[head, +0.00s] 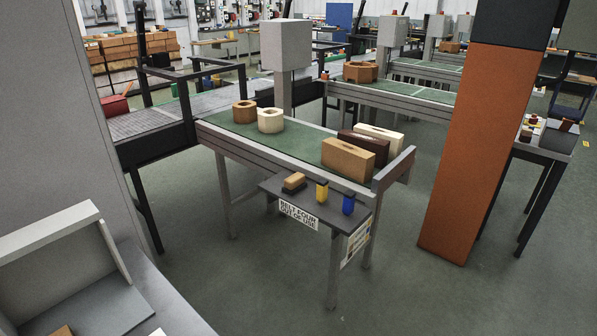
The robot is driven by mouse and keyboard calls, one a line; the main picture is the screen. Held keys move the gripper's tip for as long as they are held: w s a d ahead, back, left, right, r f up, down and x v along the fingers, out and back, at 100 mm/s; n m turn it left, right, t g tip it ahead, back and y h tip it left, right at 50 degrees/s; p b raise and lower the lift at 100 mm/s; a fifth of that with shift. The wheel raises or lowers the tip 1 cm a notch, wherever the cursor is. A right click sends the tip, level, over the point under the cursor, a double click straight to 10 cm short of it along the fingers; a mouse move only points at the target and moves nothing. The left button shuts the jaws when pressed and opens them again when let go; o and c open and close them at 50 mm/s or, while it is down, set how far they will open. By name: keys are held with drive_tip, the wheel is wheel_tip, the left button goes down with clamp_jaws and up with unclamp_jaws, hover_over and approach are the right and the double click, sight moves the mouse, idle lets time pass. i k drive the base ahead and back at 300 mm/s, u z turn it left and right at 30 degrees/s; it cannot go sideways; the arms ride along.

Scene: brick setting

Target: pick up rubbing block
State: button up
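A small tan-and-brown block (293,181), which looks like the rubbing block, lies on the left part of a dark side shelf (327,213). The shelf is fixed to the near side of a green-topped conveyor (312,148). A yellow item with a dark top (321,191) and a blue item (348,204) stand to the right of the block, apart from it. The block's top and near side show, with nothing covering it. My gripper is not in view.
The conveyor carries several hollow and rectangular bricks, including a tan one (347,160). An orange-brown pillar (482,140) stands on the right. A grey tray-like box (60,265) is close at lower left. Open floor (250,270) lies before the shelf.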

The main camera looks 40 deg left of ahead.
sight(294, 184)
drive_tip(key=u, duration=0.65)
drive_tip(key=i, duration=1.25)
drive_tip(key=u, duration=1.8)
drive_tip(key=i, duration=0.95)
drive_tip(key=u, duration=0.55)
